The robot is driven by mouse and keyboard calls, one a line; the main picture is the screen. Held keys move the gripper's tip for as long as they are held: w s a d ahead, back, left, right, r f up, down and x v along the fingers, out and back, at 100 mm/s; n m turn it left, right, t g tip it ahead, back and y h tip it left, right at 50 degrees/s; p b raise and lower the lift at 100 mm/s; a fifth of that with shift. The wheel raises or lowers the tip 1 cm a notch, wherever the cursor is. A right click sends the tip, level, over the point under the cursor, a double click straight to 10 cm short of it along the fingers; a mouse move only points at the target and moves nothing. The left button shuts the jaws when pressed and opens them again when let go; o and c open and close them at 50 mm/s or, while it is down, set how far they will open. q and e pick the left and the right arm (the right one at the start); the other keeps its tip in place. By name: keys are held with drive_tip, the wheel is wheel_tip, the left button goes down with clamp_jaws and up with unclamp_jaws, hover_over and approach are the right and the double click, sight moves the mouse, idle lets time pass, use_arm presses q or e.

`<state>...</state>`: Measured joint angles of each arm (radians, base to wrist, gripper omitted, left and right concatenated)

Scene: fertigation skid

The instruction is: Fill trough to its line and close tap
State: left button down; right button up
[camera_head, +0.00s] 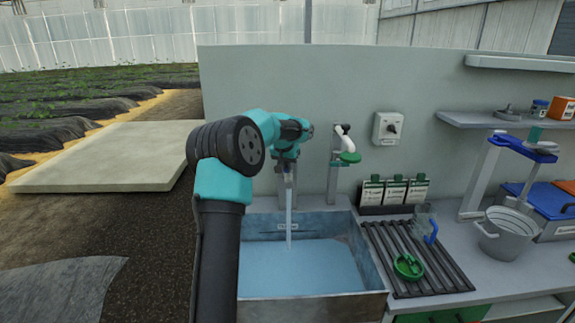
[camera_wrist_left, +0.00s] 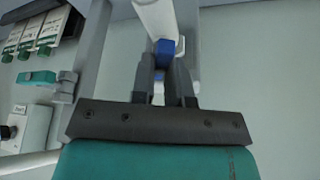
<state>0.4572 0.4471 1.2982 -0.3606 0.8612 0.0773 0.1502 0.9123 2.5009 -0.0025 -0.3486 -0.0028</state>
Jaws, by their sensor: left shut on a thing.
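The grey metal trough (camera_head: 369,262) stands below the wall and holds pale blue water (camera_head: 310,270). A stream of water (camera_head: 289,222) falls from the tap spout (camera_head: 288,178) into the trough. My left gripper (camera_head: 303,130) is at this tap. In the left wrist view its fingers (camera_wrist_left: 165,88) are shut on the blue tap handle (camera_wrist_left: 165,50), next to a white part. My arm hides much of the tap in the head view. My right gripper is out of view.
A second tap with a green handle (camera_head: 349,158) is just right on the wall. A switch box (camera_head: 387,128) hangs beyond it. Right of the trough are a slatted rack (camera_head: 400,262) with a green item (camera_head: 408,267), a clear jug (camera_head: 422,221) and a grey bucket (camera_head: 502,235).

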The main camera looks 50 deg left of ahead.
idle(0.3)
use_arm(q)
drive_tip(key=c, duration=1.1)
unclamp_jaws()
drive_tip(key=v, duration=1.7)
drive_tip(key=shift+r, duration=0.25)
drive_tip(key=shift+o, duration=0.2)
drive_tip(key=shift+o, duration=0.3)
drive_tip(key=shift+w+f, duration=0.15)
drive_tip(key=shift+f, duration=0.05)
drive_tip(key=x, duration=0.8)
drive_tip(key=shift+g, duration=0.3)
drive_tip(key=shift+w+a+f, duration=0.1)
drive_tip(key=shift+f, duration=0.05)
